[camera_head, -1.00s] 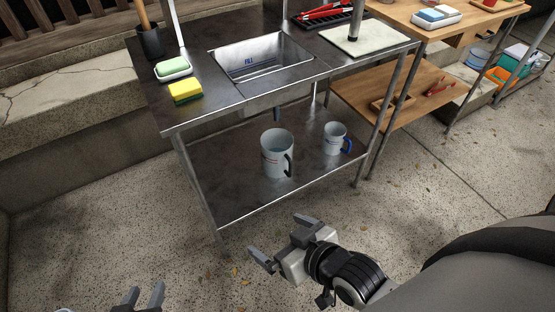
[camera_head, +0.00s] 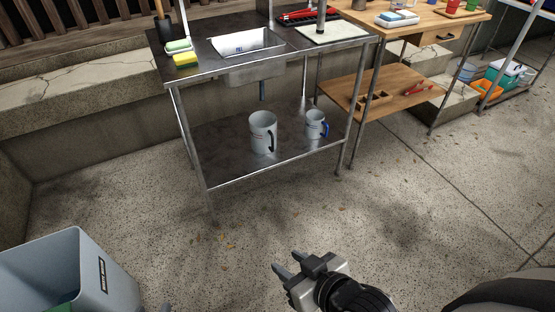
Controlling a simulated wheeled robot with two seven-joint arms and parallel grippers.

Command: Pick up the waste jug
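Two white jugs stand upright on the lower shelf (camera_head: 225,165) of the steel sink table. The larger jug (camera_head: 261,132) has a dark handle and small reddish print; the smaller jug (camera_head: 315,125) to its right has a blue handle. The print is too small to read, so I cannot tell which is the waste jug. My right gripper (camera_head: 291,264) is at the bottom centre, open and empty, in front of the table and apart from both jugs. Only a tip of my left gripper (camera_head: 165,308) shows at the bottom edge.
A grey bin (camera_head: 112,278) with a dark label stands at the bottom left, something green inside. The sink (camera_head: 245,42) and a sponge (camera_head: 185,60) are on the tabletop. A wooden table (camera_head: 385,88) stands to the right. The floor before the sink table is clear.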

